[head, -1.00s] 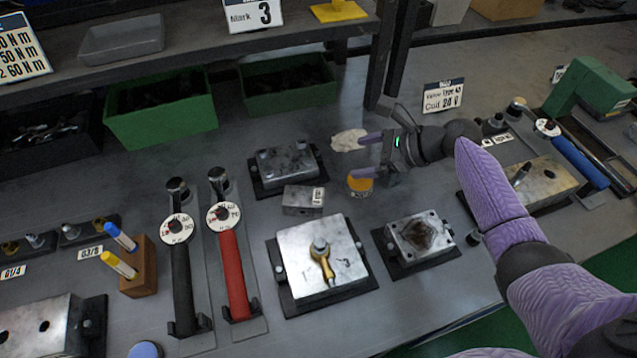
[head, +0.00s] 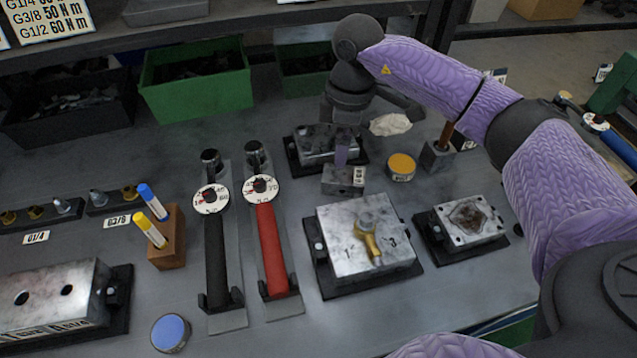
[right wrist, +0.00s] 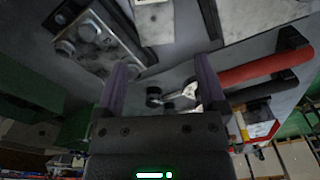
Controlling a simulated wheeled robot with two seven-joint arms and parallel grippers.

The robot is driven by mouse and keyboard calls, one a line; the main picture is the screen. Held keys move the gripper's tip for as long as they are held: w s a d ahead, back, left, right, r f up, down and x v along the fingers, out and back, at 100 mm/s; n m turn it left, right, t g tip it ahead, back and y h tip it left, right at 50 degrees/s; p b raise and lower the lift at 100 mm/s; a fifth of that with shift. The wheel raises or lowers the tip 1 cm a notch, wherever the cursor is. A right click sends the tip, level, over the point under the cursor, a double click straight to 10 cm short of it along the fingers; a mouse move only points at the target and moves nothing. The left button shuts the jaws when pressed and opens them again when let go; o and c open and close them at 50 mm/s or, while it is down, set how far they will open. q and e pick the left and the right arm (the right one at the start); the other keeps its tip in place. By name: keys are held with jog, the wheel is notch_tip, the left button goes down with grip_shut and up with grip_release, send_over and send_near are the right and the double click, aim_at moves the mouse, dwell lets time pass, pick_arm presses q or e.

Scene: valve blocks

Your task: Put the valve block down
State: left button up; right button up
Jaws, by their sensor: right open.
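A small grey metal block (head: 343,180) with a white tag stands on the bench. It also shows in the right wrist view (right wrist: 155,22), beyond the gap between the fingers. My right gripper (head: 342,158) hangs at this block's far side, partly hidden by my own wrist, with one purple finger showing. In the right wrist view its two fingers (right wrist: 160,66) are apart with nothing held between them. Whether a fingertip touches the block, I cannot tell. A larger block with a brass fitting (head: 345,240) sits on a black base in front. My left gripper is out of view.
A bolted block (head: 312,143) on a black base lies behind. Black (head: 217,255) and red (head: 271,250) torque wrenches lie left. An orange-topped tin (head: 402,167), a pale rag (head: 390,125) and a gasketed block (head: 468,218) are to the right. Green bins (head: 195,98) stand behind.

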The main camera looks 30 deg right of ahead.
aim_at(346, 174)
jog(key=shift+h, duration=0.3)
jog(key=f+b, duration=0.1)
jog(key=f, duration=0.2)
jog(key=d+f+b, duration=0.1)
jog(key=f+b, duration=0.1)
jog(key=f, duration=0.1)
jog(key=f+b, duration=0.1)
jog(key=f, duration=0.3)
jog(key=shift+s+d+f, duration=0.1)
jog(key=shift+s+d, duration=0.05)
jog(key=shift+s, duration=0.05)
jog(key=c, duration=1.1)
grip_shut()
jog(key=shift+r, duration=0.2)
